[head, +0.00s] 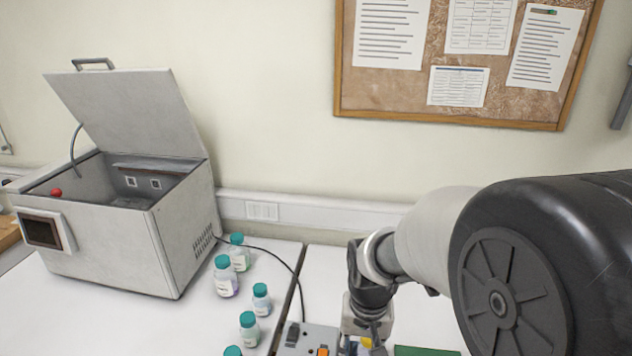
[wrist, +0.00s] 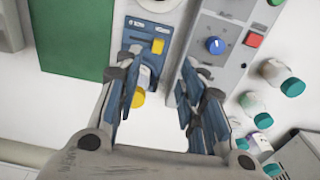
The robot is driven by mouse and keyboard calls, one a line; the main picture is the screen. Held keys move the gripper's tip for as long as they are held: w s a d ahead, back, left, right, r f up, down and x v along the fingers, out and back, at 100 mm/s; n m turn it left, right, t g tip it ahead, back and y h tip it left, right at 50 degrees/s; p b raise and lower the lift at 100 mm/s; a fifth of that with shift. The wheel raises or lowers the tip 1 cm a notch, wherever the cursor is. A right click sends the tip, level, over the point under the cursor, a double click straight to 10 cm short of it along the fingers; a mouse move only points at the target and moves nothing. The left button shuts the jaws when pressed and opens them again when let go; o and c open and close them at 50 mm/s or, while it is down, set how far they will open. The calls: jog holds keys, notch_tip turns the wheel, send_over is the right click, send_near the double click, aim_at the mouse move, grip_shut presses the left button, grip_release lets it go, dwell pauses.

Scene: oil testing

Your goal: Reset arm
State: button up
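My gripper (wrist: 165,92) is open in the wrist view, its two dark fingers apart with white table and part of a blue-faced device (wrist: 158,28) showing between them. A small pale item with a yellow end (wrist: 138,98) shows beside the left finger; I cannot tell whether it touches, but the right finger is clear of it. In the head view my gripper (head: 367,325) is low at the bottom edge, its fingertips mostly cut off. My arm reaches in from the right.
A grey control box (head: 308,338) with a blue knob (wrist: 215,45) and red button (wrist: 254,40) is close beside the gripper. A green mat (wrist: 75,35) lies on the other side. Several teal-capped bottles (head: 226,278) stand near an open-lidded grey machine (head: 110,240).

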jog(key=s+d+r+n+t+b, duration=0.1)
jog(key=s+d+r+t, duration=0.1)
jog(key=s+r, duration=0.4)
jog(key=s+d+r+n+t+b, duration=0.1)
jog(key=s+d+r+t, duration=0.1)
jog(key=s+r, duration=0.4)
jog(key=s, duration=0.5)
jog(key=shift+d+r, duration=0.2)
